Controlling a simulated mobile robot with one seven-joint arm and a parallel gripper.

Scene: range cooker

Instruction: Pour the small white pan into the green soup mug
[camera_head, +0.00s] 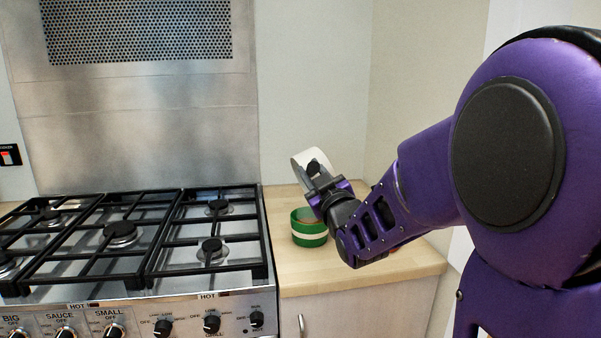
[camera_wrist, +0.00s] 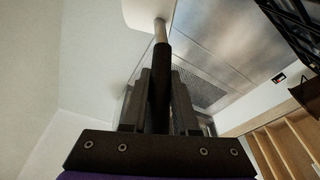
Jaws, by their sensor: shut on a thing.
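The small white pan (camera_head: 311,157) is held up above the worktop, tipped on its side over the green soup mug. My gripper (camera_head: 318,182) is shut on the pan's dark handle, which also shows in the wrist view (camera_wrist: 160,80) between the fingers. A pale part of the pan (camera_wrist: 148,12) shows at the top of the wrist view. The green soup mug (camera_head: 309,238), with a pale band, stands upright on the wooden worktop below the pan. The gripper hides part of the mug's right side. The contents of the pan cannot be seen.
The gas hob (camera_head: 130,240) with black grates fills the left, close to the mug. The wooden worktop (camera_head: 400,262) is clear at the front right. Walls stand behind and to the right. A metal splashback (camera_head: 140,150) rises behind the hob.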

